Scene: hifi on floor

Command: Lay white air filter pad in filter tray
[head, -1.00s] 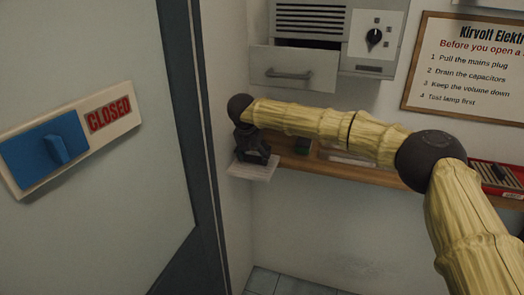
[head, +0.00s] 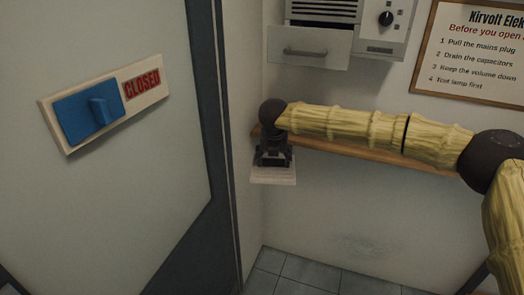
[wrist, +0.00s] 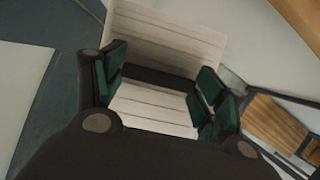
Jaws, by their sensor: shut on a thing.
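The white air filter pad (head: 273,176) is a flat, pale, pleated piece. It hangs in front of the wall corner, below and left of the pulled-out drawer. My gripper (head: 273,160) is shut on it from above. In the wrist view the pad's ribbed face (wrist: 165,40) shows between and beyond the green-padded fingers (wrist: 160,90). The filter tray appears to be the grey drawer (head: 308,48) with a handle, pulled out under the wall unit. Its inside is hidden in the head view. The pad is apart from it.
The wall unit (head: 380,30) has a vent and a dark knob. A wooden shelf (head: 340,150) runs along the wall behind my arm. A door (head: 110,200) with a blue slider and CLOSED sign stands at left. A notice board (head: 470,50) hangs at right. Floor below is clear.

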